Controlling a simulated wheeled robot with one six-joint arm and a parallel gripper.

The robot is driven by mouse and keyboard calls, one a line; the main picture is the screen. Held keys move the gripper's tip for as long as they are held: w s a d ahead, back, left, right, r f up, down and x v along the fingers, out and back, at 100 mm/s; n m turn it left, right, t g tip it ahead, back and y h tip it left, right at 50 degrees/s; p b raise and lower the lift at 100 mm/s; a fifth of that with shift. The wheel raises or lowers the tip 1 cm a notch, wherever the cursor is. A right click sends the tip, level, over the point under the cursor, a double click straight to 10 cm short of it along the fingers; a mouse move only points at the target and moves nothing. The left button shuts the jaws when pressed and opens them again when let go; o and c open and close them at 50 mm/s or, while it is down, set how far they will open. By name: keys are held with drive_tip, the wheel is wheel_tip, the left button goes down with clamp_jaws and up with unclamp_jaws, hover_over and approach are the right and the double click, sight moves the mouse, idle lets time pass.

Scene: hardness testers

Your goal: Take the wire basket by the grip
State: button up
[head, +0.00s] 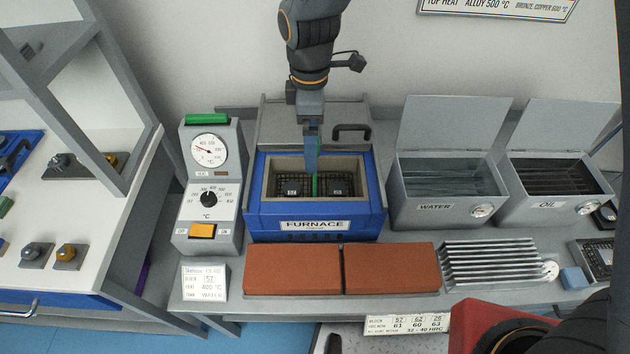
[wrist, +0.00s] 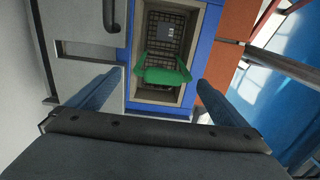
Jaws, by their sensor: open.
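The wire basket (head: 265,184) sits inside the open chamber of the blue furnace (head: 315,225). It holds small dark blocks. Its green grip (head: 315,184) stands up in the middle of the basket, partly hidden by my gripper in the head view. My gripper (head: 312,168) points down over the furnace opening. In the wrist view my gripper (wrist: 152,95) is open, with one blue finger on each side of the green grip (wrist: 162,72). The basket's mesh (wrist: 160,50) shows beyond the grip. I cannot tell whether a finger touches it.
A dial control box (head: 210,185) stands left of the furnace. Open-lidded water (head: 435,212) and oil (head: 545,210) tanks stand to the right. Red bricks (head: 292,269) and a finned grey rack (head: 490,263) lie in front.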

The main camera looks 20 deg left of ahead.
drive_tip(key=f+p, duration=0.1)
drive_tip(key=f, duration=0.1)
drive_tip(key=d+f, duration=0.1)
drive_tip(key=shift+s+f+p, duration=0.15)
drive_tip(key=shift+f+p, duration=0.25)
drive_tip(key=shift+f, duration=0.7)
drive_tip(key=shift+a+r, duration=0.1)
drive_tip(key=c, duration=1.9)
